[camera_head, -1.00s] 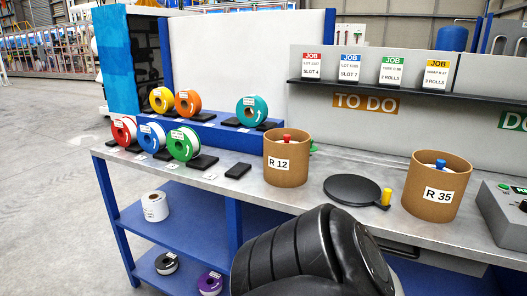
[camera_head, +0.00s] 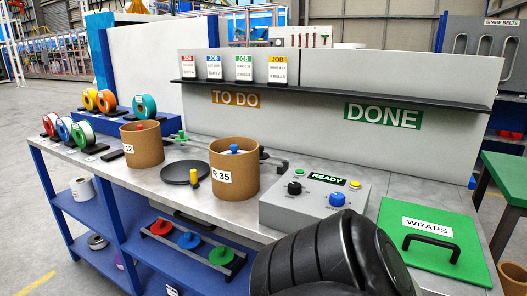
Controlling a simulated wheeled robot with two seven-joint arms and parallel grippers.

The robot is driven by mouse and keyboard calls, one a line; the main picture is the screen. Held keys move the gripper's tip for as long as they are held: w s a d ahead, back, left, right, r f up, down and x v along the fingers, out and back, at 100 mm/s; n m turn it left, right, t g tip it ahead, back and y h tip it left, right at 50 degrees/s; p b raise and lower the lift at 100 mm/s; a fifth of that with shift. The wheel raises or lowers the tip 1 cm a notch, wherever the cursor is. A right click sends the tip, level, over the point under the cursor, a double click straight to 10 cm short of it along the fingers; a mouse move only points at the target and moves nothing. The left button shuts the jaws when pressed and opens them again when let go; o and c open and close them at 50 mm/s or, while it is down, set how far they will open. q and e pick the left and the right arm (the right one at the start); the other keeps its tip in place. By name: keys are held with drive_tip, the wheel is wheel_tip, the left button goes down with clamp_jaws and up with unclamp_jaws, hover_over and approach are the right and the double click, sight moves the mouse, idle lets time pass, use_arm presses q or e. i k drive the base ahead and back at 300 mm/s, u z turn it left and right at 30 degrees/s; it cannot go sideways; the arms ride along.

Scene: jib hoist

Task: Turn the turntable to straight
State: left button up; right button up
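A flat black disc (camera_head: 187,172), which looks like the turntable, lies on the grey workbench (camera_head: 290,167) between two brown drums. Nothing touches the disc in view. A black rounded link of my own arm fills the bottom of the view, and no gripper fingers show.
The R 12 drum (camera_head: 142,146) stands left of the disc and the R 35 drum (camera_head: 232,178) right of it. A grey control box (camera_head: 315,204) reads READY. A green WRAPS lid (camera_head: 430,239) lies at the right. Colored spools (camera_head: 144,105) stand at the left.

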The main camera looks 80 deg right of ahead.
sight(180, 172)
drive_tip(key=k, duration=0.35)
drive_tip(key=z, duration=1.95)
drive_tip(key=i, duration=0.5)
